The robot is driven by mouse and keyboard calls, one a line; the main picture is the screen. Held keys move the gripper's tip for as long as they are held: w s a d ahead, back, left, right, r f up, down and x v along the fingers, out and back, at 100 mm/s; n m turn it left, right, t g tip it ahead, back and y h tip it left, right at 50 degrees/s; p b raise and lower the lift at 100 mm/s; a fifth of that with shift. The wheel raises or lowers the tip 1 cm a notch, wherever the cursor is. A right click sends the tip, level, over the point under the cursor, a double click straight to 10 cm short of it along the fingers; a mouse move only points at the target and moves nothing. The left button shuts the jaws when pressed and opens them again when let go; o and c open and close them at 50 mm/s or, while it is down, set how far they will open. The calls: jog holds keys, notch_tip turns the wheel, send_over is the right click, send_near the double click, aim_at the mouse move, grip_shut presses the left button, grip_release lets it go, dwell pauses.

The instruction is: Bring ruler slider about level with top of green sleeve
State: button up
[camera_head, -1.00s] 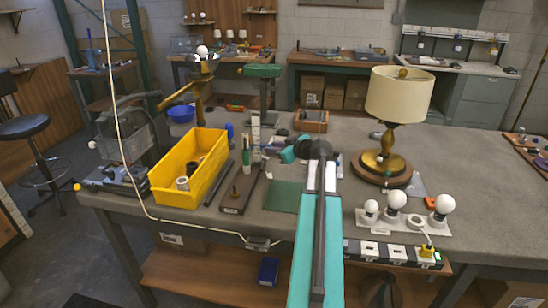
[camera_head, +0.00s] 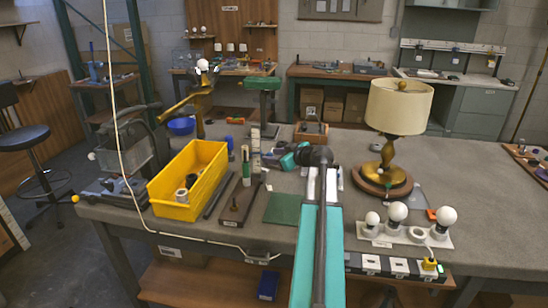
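A narrow upright green sleeve (camera_head: 246,168) with a paler upper part stands at the back of a dark wooden base board (camera_head: 238,204). A pale upright ruler (camera_head: 256,143) stands just right of it and rises higher. The slider on the ruler is too small to tell apart, so its height against the sleeve top is unclear. My gripper (camera_head: 272,158) is at the end of my teal and dark arm, just right of the ruler and pointing left. Its fingertips are small and dark, and I cannot tell whether they touch anything.
A yellow bin (camera_head: 190,180) stands left of the base board. A green mat (camera_head: 283,208) lies to the right. A lamp (camera_head: 398,110) and a bulb board (camera_head: 405,232) stand right of my arm. A wooden box (camera_head: 311,132) sits behind my gripper.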

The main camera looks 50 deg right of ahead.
jog(key=b+v, duration=0.1)
jog(key=v, duration=1.2)
jog(key=shift+s+r+b, duration=0.2)
jog(key=shift+s+b, duration=0.15)
jog(key=shift+b, duration=0.05)
jog(key=shift+a, duration=0.1)
